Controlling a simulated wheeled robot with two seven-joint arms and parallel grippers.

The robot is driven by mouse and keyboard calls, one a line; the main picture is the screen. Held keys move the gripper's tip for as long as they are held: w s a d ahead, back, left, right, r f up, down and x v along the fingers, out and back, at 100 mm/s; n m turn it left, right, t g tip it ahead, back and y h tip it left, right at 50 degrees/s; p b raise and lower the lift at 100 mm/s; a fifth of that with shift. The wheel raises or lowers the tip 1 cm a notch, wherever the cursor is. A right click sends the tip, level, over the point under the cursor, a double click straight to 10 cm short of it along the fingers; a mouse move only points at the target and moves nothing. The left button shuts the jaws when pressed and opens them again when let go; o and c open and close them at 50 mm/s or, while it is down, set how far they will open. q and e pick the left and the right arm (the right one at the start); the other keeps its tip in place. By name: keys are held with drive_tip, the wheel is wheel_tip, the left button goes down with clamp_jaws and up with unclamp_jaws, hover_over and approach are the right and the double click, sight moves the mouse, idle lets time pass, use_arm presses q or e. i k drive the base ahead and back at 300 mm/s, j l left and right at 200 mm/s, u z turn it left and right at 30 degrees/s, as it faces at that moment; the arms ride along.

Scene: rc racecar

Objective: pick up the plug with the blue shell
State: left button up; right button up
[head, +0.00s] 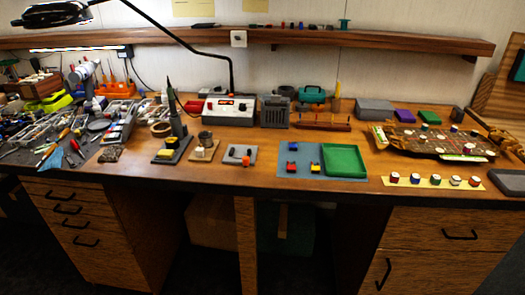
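The plugs are too small to make out fine detail. An empty-looking green tray (345,160) lies on the right of the mat. Neither of my grippers is in view.
The wooden bench (240,180) is clear along its front edge. A grey pad with an orange piece (246,162) lies left of the mat. A strip with several coloured jars (436,180) lies right. A soldering station (228,111) and lamp stand behind. The left end is cluttered.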

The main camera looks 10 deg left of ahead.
sight(293, 148)
drive_tip(key=i+l, duration=0.35)
drive_tip(key=l, duration=0.15)
drive_tip(key=i+l, duration=0.75)
drive_tip(key=l, duration=0.2)
drive_tip(key=u, duration=1.6)
